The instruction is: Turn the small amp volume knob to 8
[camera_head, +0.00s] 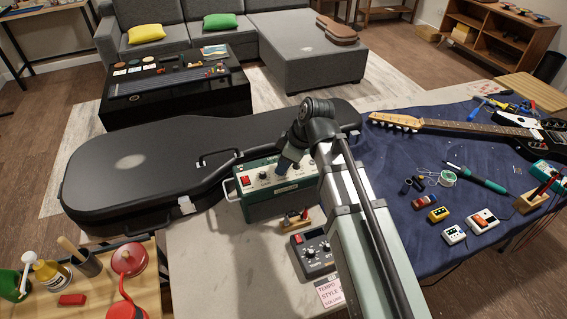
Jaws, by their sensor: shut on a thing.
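The small amp (262,208) is a green box with a light control panel on the grey bench, in the middle of the view. A red switch (245,181) and a dark knob (263,177) show on the left part of its panel. My gripper (284,169) points down at the middle of this panel, right of that dark knob. It is shut on a knob there, which the fingers mostly hide. The knob's pointer and the scale numbers are too small or covered to read. My arm covers the amp's right end.
A black guitar case (130,165) lies behind and left of the amp. In front stand a grey box with knobs (316,251) and a small wooden holder (296,221). Right, a blue cloth (395,185) bears a guitar (470,127), pedals and tools. The bench's front left is clear.

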